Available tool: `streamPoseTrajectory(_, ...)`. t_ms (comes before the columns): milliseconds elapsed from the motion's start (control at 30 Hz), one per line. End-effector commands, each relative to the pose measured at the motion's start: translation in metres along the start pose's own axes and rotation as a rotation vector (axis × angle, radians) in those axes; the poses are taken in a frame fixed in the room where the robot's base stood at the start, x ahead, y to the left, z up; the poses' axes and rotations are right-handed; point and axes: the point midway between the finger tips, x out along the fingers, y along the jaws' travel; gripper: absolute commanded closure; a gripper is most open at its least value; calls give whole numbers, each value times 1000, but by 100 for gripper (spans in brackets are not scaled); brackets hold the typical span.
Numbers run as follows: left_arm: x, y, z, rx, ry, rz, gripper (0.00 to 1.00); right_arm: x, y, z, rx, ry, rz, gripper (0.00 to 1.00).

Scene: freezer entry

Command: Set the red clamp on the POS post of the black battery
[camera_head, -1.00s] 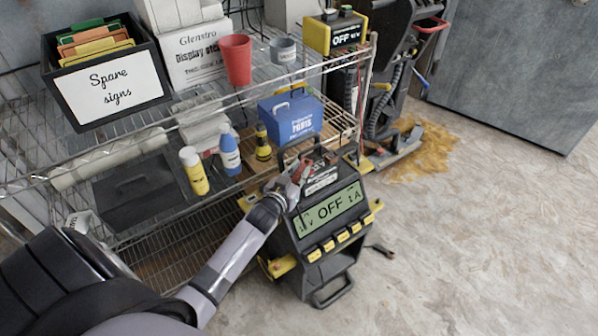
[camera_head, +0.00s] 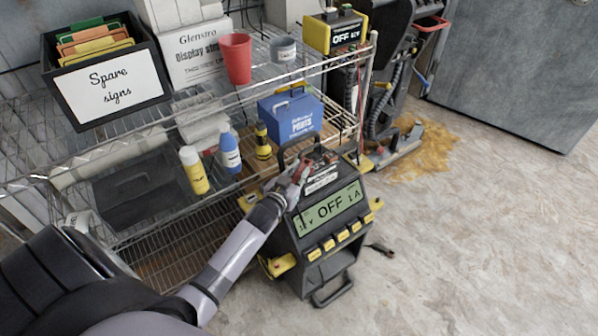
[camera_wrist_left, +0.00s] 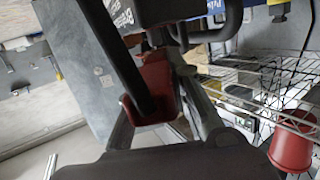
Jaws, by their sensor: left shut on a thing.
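My left gripper (camera_head: 300,178) is shut on the red clamp (camera_head: 304,169) at the left side of the charger's top. In the left wrist view, the red clamp (camera_wrist_left: 155,88) sits between the fingers, its jaw end pointing to a dark block with white lettering (camera_wrist_left: 165,10), which seems to be the battery. The black battery (camera_head: 322,182) rests on top of the charger, behind its display. The POS post is hidden or too small to make out, and I cannot tell whether the clamp touches it. My right gripper is not in view.
The black charger (camera_head: 327,243) shows OFF and has yellow buttons. A wire shelf stands behind, with a blue box (camera_head: 291,118), bottles and a red cup (camera_head: 237,59). A black carry handle rises beside the clamp.

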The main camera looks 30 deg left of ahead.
Motion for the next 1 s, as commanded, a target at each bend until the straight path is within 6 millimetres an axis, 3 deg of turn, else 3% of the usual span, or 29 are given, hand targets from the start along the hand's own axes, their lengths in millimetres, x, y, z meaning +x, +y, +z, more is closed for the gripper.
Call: streamPoseTrajectory(1000, 5, 0, 22, -2, 3, 0, 100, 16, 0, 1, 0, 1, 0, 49)
